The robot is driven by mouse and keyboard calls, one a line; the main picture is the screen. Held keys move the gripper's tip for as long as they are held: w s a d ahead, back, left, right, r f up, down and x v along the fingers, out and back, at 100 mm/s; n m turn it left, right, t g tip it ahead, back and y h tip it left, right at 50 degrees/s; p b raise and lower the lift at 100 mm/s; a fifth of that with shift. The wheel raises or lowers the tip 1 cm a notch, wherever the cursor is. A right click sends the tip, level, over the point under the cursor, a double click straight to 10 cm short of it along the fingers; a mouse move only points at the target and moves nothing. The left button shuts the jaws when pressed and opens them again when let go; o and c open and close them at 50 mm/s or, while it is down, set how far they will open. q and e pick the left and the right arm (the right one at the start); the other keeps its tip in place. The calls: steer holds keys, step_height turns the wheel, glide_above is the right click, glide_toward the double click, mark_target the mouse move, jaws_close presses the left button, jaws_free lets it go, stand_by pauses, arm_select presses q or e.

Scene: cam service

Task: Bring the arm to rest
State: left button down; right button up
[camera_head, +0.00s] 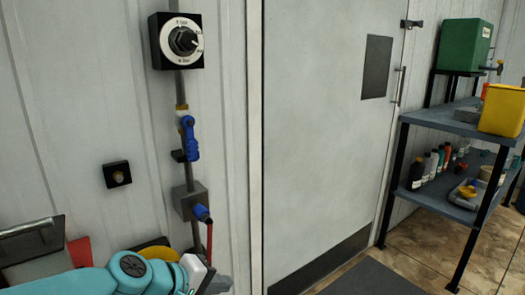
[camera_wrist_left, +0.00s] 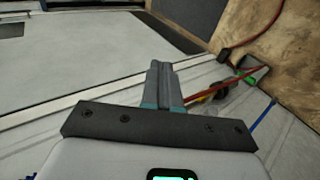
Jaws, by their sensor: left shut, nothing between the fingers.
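My left arm is teal and comes in along the bottom left of the head view. Its gripper (camera_head: 218,283) is at the bottom edge, below the blue-handled valve and partly cut off by the frame. In the left wrist view my left gripper (camera_wrist_left: 165,88) has its two grey fingers together, with nothing between them. A wall panel and door lie beyond the fingers. My right gripper is in neither view.
A dial (camera_head: 183,41), a blue valve handle (camera_head: 190,140) and a lower blue valve (camera_head: 202,213) sit on a wall pipe. A red hose (camera_head: 210,240) hangs below. A door (camera_head: 330,130) is centre; a shelf (camera_head: 455,125) with bottles and a yellow bin (camera_head: 503,110) stands right.

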arm_select(q)
steer(key=s+a+f+m+g+y, duration=0.15)
steer(key=s+f, duration=0.25)
steer(key=f, duration=0.9)
steer(key=s+a+f+m+g+y, duration=0.1)
steer(key=s+a+f+g+y, duration=0.2)
steer(key=f, duration=1)
steer(key=s+d+f+m+g, duration=0.1)
steer(key=s+f+m, duration=0.1)
steer(key=s+f, duration=0.6)
steer(key=s+f+m+g, duration=0.15)
steer(key=s+f, duration=0.35)
steer(key=s, duration=0.5)
step_height(320, 180, up, 27)
steer(key=w+p, duration=0.1)
steer(key=p, duration=2.6)
steer(key=shift+h, duration=0.45)
